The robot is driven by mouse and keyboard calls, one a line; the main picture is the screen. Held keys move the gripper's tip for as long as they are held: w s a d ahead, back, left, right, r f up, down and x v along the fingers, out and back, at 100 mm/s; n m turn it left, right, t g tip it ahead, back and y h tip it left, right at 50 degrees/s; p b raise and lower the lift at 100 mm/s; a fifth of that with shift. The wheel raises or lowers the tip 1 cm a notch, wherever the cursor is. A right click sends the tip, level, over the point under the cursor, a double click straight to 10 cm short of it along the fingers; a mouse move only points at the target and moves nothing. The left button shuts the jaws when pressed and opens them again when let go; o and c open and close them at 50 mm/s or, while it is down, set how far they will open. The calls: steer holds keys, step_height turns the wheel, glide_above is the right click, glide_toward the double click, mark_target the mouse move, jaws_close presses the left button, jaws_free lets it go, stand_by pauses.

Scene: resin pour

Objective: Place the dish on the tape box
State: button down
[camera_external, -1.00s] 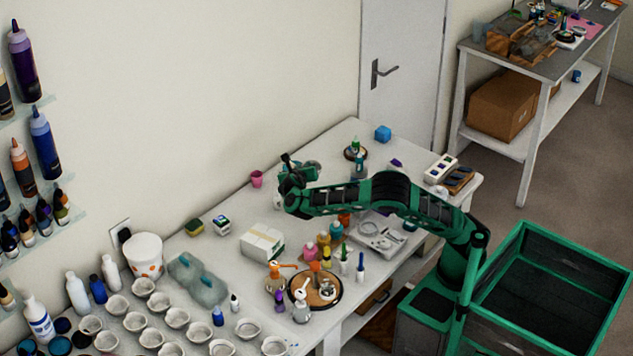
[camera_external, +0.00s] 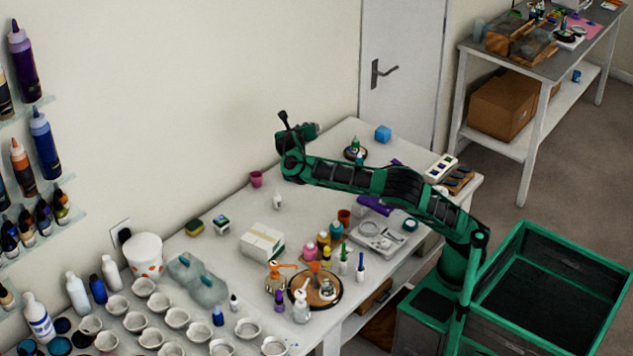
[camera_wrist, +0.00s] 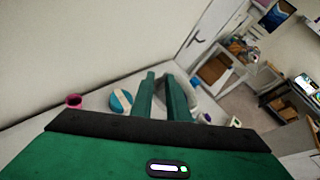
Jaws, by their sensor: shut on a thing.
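My gripper (camera_external: 309,130) is raised above the back part of the white worktable. In the wrist view its two green fingers (camera_wrist: 162,92) reach forward. A pale rounded thing (camera_wrist: 189,86), which may be the dish, shows at the fingers' far end, mostly hidden by the right one. The dish cannot be made out clearly in the outside view. A white box with a tape strip across its top (camera_external: 262,241), which looks like the tape box, stands on the table, below my gripper and nearer the camera.
A white bottle (camera_external: 278,201) stands behind the box and a pink cup (camera_external: 256,179) by the wall. Several paint bottles (camera_external: 323,240) and a round tray (camera_external: 332,303) crowd the front right. The table beside the wall is partly clear.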

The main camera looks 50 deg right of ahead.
steer(key=s+a+f+n+t+y, duration=0.25)
steer(key=s+a, duration=0.35)
steer(key=a, duration=0.8)
steer(key=s+a+f+n+t+y, duration=0.15)
steer(key=s+a+f, duration=0.35)
steer(key=a, duration=0.8)
steer(key=s+a+f+n+t+y, duration=0.1)
steer(key=s+a+f+n+y, duration=0.15)
steer(key=s+a, duration=0.8)
glide_above(263, 244)
steer(key=w+a, duration=0.3)
step_height(263, 244, down, 6)
steer(key=shift+n, duration=0.35)
steer(key=shift+w+a+f, duration=0.1)
steer(key=shift+f, duration=1.95)
steer(key=shift+f, duration=0.1)
steer(key=c, duration=1.7)
jaws_free()
